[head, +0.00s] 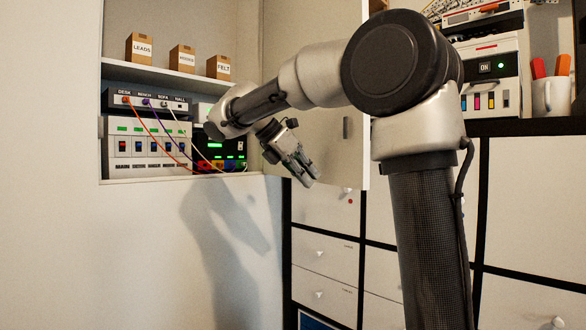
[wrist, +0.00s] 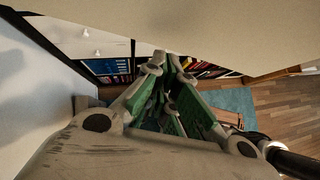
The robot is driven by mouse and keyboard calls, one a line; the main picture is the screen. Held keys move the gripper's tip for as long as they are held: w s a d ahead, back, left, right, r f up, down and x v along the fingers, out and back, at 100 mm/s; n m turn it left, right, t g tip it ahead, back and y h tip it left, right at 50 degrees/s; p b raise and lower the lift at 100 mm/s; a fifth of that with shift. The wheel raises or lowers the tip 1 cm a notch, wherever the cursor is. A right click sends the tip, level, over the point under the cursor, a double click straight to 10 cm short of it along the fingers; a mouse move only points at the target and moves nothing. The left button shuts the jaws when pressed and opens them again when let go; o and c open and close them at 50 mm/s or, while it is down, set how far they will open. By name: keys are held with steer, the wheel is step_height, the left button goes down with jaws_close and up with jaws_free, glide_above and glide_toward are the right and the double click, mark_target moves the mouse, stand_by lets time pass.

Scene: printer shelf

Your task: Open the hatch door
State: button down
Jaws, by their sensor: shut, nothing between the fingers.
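The hatch door (head: 340,165) is a pale panel standing open at the right side of a wall recess (head: 150,182). A small dark grey handle (head: 346,128) shows near its free right edge. My arm crosses in front of the door and hides much of its middle and top. My gripper (head: 308,178) is shut and empty, pointing down and right in front of the door's lower part. Whether it touches the door I cannot tell. In the wrist view the gripper fingers (wrist: 178,65) reach towards a broad pale surface along the top, which seems to be the door.
The recess holds a breaker panel (head: 148,148), a hub with coloured cables (head: 150,101) and labelled boxes (head: 183,59) on a shelf. White drawers (head: 325,250) stand below and behind the door. A printer (head: 492,85) and a mug (head: 551,97) stand at right.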

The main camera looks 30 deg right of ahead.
steer(key=shift+d, duration=0.8)
steer(key=shift+d, duration=0.1)
